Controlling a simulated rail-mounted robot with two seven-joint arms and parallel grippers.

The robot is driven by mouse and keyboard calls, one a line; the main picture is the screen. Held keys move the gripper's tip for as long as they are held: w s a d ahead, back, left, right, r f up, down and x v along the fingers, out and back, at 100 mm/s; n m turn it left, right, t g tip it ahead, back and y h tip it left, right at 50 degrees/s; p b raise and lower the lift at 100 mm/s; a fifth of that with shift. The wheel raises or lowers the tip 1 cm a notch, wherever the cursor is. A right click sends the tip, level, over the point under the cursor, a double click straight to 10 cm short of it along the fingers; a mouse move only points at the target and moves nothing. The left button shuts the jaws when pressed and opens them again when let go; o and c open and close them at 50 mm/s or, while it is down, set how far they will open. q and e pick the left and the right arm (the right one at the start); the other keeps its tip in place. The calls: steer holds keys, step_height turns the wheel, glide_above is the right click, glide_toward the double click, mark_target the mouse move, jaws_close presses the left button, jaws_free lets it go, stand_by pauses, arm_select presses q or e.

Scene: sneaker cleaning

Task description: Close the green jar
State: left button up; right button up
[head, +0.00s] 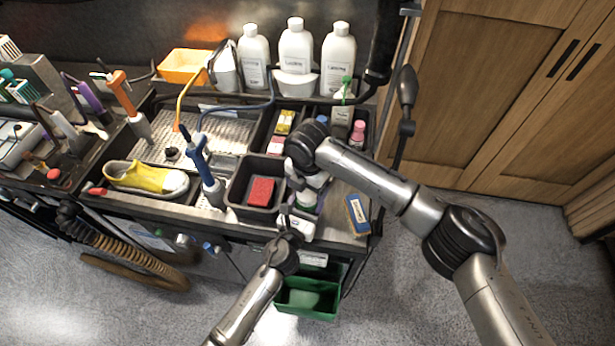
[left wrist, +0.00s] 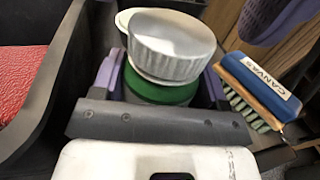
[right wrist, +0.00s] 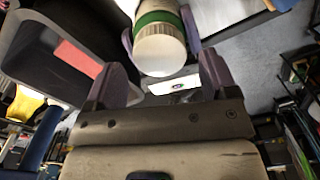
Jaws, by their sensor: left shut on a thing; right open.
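The green jar (left wrist: 160,92) has a green band and a pale ribbed lid (left wrist: 172,42). In the left wrist view the lid sits on top of the jar; whether it is screwed tight cannot be told. My left gripper (left wrist: 158,85) is shut around the jar body, with purple fingers on both sides. In the right wrist view the lid (right wrist: 160,50) and green band (right wrist: 158,18) lie just beyond my right gripper (right wrist: 165,80), which is open and empty. In the head view the jar (head: 316,181) is partly hidden by both my arms.
A dark bin (head: 240,187) with a red sponge (head: 261,191) stands left of the jar. A blue canvas brush (head: 356,214) lies to the right near the table edge. White bottles (head: 296,58) stand at the back. A green bin (head: 313,307) hangs below the front edge.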

steer(key=shift+f, duration=1.2)
steer(key=shift+c, duration=0.2)
steer(key=c, duration=0.9)
steer(key=m, duration=0.4)
steer(key=shift+m, duration=0.4)
steer(key=m, duration=0.3)
steer(key=o, duration=1)
